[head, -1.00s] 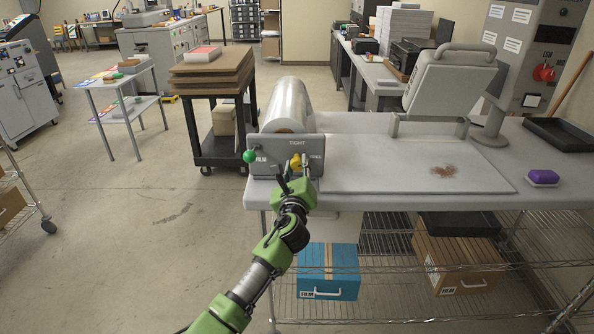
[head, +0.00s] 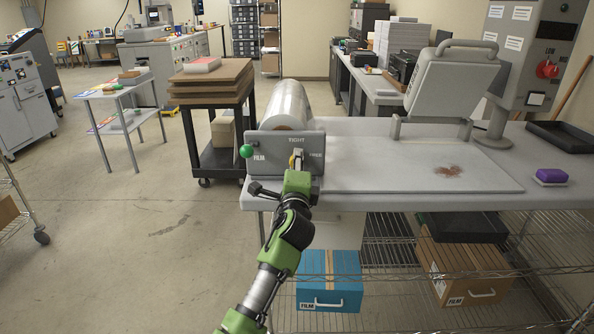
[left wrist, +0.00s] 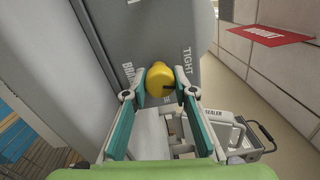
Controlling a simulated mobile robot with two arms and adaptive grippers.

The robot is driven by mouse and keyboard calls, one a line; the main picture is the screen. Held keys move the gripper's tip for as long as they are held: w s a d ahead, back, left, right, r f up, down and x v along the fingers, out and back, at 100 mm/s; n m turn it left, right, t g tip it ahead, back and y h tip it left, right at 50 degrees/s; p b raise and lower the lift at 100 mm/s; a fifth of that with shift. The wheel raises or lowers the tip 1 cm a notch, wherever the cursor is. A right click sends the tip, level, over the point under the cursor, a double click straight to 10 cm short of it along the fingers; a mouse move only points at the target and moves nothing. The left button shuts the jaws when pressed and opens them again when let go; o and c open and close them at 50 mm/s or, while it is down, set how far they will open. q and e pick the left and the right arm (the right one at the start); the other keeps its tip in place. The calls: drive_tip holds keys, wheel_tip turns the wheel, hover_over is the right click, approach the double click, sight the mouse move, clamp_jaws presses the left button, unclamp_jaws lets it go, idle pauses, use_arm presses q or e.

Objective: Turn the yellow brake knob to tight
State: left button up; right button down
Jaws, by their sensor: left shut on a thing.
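The yellow brake knob (head: 296,159) sits on the grey panel (head: 262,141) at the front of the film roll stand. The word TIGHT is above it and FREE is to its right. In the left wrist view the knob (left wrist: 159,78) is round, between the fingertips, with a dark mark on its lower right side; TIGHT reads to its right. My left gripper (left wrist: 160,92) is shut on the knob, one teal-padded finger on each side. In the head view the left gripper (head: 298,172) covers the knob's lower part. My right gripper is not in view.
A green ball-ended lever (head: 246,151) is left of the knob, near the word FILM. The clear film roll (head: 290,103) lies behind the panel. The bench top (head: 365,130) extends right, with a purple-topped block (head: 551,176). A blue film box (head: 330,279) is below.

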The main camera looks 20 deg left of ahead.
use_arm(q)
drive_tip(key=shift+n+b, duration=0.85)
drive_tip(key=shift+n, duration=0.85)
drive_tip(key=o, duration=1.1)
drive_tip(key=v, duration=1.2)
drive_tip(key=shift+d, duration=0.1)
